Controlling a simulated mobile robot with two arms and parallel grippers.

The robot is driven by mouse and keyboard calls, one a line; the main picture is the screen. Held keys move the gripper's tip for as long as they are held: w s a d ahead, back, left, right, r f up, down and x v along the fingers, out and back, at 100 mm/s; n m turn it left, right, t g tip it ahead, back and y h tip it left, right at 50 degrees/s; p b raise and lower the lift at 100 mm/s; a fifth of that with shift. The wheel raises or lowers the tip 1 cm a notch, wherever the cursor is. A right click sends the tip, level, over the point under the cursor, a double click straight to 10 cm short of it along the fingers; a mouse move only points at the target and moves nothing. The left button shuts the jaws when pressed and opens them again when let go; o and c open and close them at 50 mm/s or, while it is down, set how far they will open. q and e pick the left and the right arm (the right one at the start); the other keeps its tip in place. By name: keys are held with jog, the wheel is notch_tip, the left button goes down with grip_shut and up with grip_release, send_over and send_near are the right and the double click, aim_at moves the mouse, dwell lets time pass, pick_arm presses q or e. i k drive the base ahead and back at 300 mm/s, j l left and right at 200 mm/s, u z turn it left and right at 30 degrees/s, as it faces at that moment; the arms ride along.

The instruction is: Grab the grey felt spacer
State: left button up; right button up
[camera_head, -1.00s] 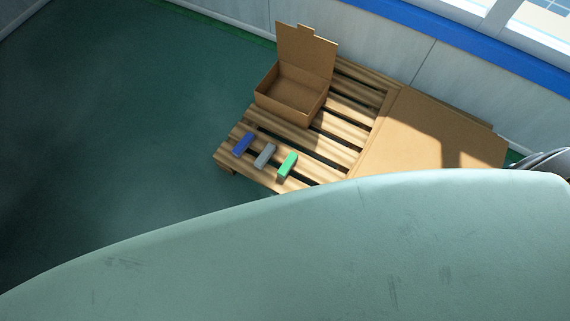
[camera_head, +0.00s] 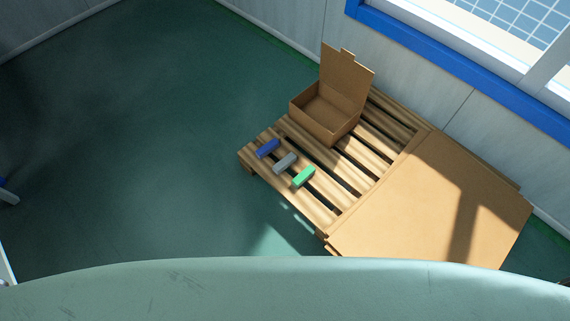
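The grey felt spacer (camera_head: 285,163) is a small grey block lying on the slats of a wooden pallet (camera_head: 347,197). It lies between a blue block (camera_head: 268,148) on its left and a green block (camera_head: 304,177) on its right, apart from both. No gripper shows clearly in the head view, and nothing touches the spacer.
An open cardboard box (camera_head: 326,109) with a raised lid stands at the pallet's far side. A flat cardboard sheet (camera_head: 430,205) covers its right part. A wall (camera_head: 420,85) with a blue-framed window (camera_head: 470,67) runs behind. The green floor (camera_head: 150,150) left of the pallet is clear.

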aim_at(280, 166)
jog(key=i+j+z, duration=0.1)
jog(key=z, duration=0.4)
jog(key=i+j+z, duration=0.1)
jog(key=j+z, duration=0.2)
jog(key=z, duration=0.15)
jog(key=j+z, duration=0.2)
jog(key=z, duration=0.3)
